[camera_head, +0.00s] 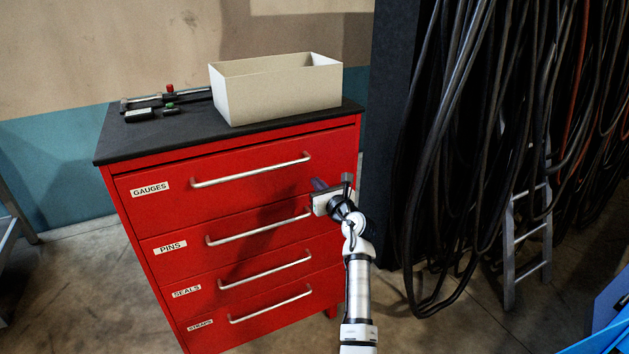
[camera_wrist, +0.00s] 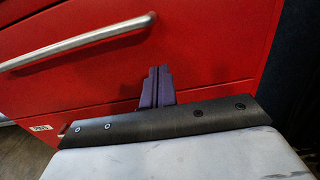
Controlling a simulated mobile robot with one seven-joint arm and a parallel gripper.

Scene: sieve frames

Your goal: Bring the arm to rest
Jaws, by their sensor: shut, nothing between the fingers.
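My gripper (camera_head: 320,185) is in front of the right end of the red cabinet (camera_head: 236,188), near the top drawer's lower edge. In the wrist view its two dark fingers (camera_wrist: 157,85) are pressed together with nothing between them. They point at the red drawer fronts, beside a silver handle (camera_wrist: 80,42). I cannot tell if the fingertips touch the cabinet. My arm (camera_head: 358,285) comes up from the bottom of the head view.
The drawers, labelled GAUGES, PINS, SEALS and STRAPS, look shut. An open white box (camera_head: 285,100) and small tools (camera_head: 150,109) are on the black cabinet top. Hanging cables (camera_head: 470,130) and a ladder (camera_head: 527,240) are at right. A blue object (camera_head: 605,325) is at lower right.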

